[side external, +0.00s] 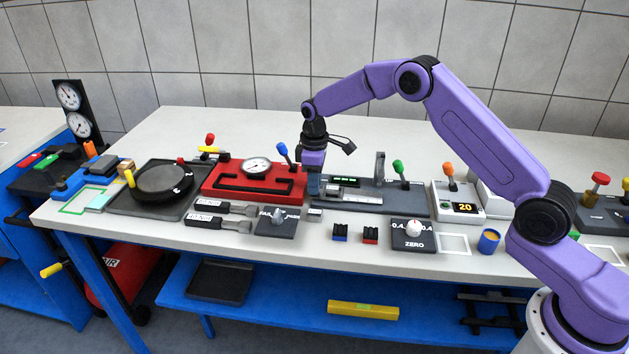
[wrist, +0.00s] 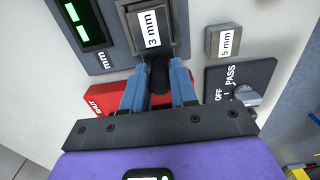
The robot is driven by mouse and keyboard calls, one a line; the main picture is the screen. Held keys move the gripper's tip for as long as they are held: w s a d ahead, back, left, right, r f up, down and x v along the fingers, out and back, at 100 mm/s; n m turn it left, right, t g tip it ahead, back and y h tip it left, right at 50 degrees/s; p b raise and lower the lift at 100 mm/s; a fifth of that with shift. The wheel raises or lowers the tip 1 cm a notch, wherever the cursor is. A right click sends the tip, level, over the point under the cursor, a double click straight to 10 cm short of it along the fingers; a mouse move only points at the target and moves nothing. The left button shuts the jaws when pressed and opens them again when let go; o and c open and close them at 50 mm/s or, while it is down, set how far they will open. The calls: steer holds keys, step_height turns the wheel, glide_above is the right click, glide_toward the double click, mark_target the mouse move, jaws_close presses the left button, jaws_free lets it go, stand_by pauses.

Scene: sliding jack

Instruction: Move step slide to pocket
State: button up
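A dark grey block marked "3 mm" (wrist: 150,28), which looks like the step slide, sits in the grey panel in the wrist view. A black knob (wrist: 159,76) stands at its near end. My gripper (wrist: 160,72) has its two blue fingers on either side of this knob, with no clear gap showing, so it looks shut on it. In the side view my gripper (side external: 313,188) points down at the left end of the grey fixture (side external: 405,198), beside the red plate. It hides the knob there. I cannot make out the pocket for certain.
The red plate (side external: 222,187) with a gauge (side external: 256,167) and blue-tipped lever (side external: 283,150) is close on the left. A small "5 mm" block (wrist: 226,40) and an OFF/PASS switch panel (wrist: 240,85) lie near my fingers. The back of the table is clear.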

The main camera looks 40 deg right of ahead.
mark_target(361, 193)
jaws_close()
steer(key=s+d, duration=0.8)
steer(key=d, duration=0.1)
steer(key=shift+s, duration=0.3)
steer(key=o, duration=0.5)
jaws_free()
steer(key=shift+s, duration=0.1)
steer(key=shift+o, duration=0.2)
steer(key=shift+a, duration=0.1)
steer(key=shift+r, duration=0.55)
step_height(361, 193, up, 16)
steer(key=shift+r, duration=0.2)
